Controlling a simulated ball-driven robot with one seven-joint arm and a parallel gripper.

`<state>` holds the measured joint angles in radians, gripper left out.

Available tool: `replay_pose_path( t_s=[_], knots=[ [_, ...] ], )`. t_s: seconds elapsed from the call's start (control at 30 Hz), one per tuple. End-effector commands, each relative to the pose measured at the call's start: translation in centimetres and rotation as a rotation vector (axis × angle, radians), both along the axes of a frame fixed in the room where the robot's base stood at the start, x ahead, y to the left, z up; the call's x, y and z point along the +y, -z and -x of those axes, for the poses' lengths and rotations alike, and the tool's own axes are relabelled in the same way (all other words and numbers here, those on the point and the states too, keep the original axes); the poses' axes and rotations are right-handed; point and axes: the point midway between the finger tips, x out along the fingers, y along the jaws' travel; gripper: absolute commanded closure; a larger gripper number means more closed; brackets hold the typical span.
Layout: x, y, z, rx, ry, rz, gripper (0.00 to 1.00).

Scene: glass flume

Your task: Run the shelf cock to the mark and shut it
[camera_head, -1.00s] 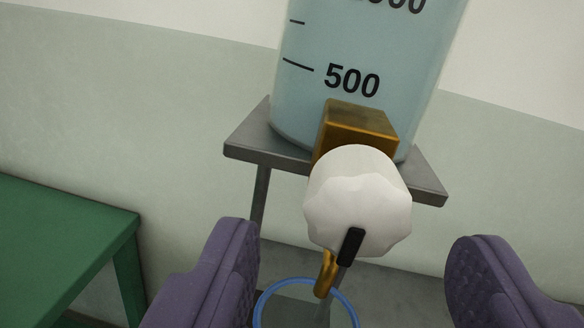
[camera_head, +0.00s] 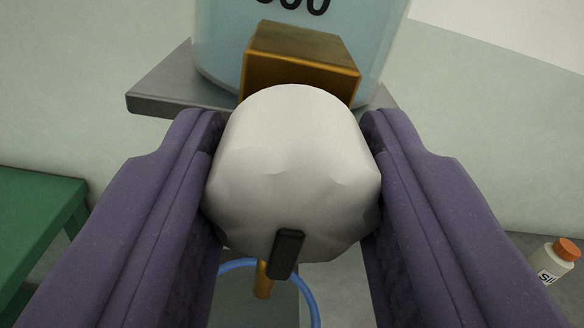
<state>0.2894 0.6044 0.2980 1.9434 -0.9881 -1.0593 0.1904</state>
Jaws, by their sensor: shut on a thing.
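The shelf cock has a white fluted knob (camera_head: 295,165) with a black pointer (camera_head: 287,254) at its lower edge. The pointer aims downward. My gripper (camera_head: 293,190) is shut on the knob, one purple finger on each side. Behind the knob is the cock's brass block (camera_head: 302,62), at the front of a large vessel (camera_head: 222,40) of pale blue liquid. The brass spout (camera_head: 263,280) hangs below the knob. A blue-rimmed container (camera_head: 311,300) stands under it, mostly hidden by the knob and my fingers. The vessel's marks are largely out of view.
The vessel stands on a grey shelf (camera_head: 165,88). A green table (camera_head: 35,215) is at the left. A white bottle with an orange cap (camera_head: 556,262) stands at the lower right. The pale wall is behind.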

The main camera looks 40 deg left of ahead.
Motion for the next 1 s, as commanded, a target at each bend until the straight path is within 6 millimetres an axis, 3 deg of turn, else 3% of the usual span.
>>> replay_pose_path(
  t_s=[0.27, 1.0],
  knots=[
    [-0.01, 0.29, -0.01, -0.072, 0.0, 0.07, 0.89],
    [-0.1, 0.28, -0.11, -0.468, 0.0, 0.466, 0.89]
  ],
)
